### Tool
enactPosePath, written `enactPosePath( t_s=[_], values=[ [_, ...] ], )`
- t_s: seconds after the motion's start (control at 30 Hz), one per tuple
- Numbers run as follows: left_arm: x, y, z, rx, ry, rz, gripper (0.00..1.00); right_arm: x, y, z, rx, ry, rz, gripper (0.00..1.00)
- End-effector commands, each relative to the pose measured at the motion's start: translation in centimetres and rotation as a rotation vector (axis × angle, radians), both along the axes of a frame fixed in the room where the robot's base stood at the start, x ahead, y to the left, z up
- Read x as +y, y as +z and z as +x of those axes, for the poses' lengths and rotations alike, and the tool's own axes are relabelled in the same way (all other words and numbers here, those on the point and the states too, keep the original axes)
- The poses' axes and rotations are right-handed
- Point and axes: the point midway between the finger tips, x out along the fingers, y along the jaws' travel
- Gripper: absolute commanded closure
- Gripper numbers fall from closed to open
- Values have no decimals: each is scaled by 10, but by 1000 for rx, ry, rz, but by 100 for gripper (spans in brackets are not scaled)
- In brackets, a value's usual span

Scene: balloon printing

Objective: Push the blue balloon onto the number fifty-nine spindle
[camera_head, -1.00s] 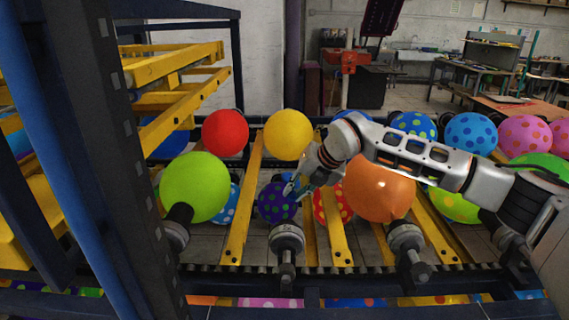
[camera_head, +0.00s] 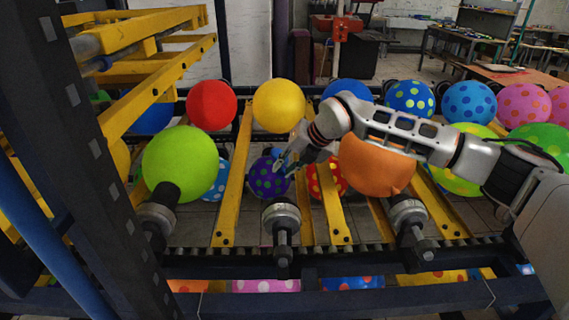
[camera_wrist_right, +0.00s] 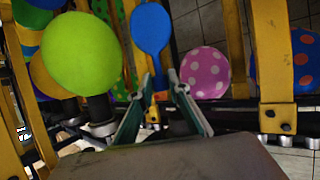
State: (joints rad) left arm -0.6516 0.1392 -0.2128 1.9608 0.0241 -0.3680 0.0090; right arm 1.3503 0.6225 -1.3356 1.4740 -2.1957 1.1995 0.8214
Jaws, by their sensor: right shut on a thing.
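In the right wrist view a plain blue balloon (camera_wrist_right: 151,28) has its narrow neck running to my right gripper's fingertips (camera_wrist_right: 159,80). The right gripper is shut on it. In the head view my right gripper (camera_head: 282,163) hangs just above and behind the empty grey spindle (camera_head: 282,217), between the green and orange balloons. The held balloon cannot be made out clearly there, against a purple dotted balloon (camera_head: 268,179). No spindle number is legible. My left gripper is not in view.
A green balloon (camera_head: 180,164) sits on the spindle to the left and an orange balloon (camera_head: 374,165) on the spindle to the right, partly behind my arm. Yellow bars (camera_head: 232,190) and a dark front rail (camera_head: 330,262) frame the row. More balloons stand behind.

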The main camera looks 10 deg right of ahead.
Motion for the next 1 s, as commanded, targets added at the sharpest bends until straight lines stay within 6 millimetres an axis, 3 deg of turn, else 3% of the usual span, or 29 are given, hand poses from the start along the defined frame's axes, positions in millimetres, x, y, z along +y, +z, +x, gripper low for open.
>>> enactPosePath(
  t_s=[0.6,0.7,1.0],
  values=[
    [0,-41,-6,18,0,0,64,1,-60,-3,3,1,1,90],
    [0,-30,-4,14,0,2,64,3,-52,-12,-1,3,-1,90],
    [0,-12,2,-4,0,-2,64,7,-54,-31,0,2,0,90]
  ],
)
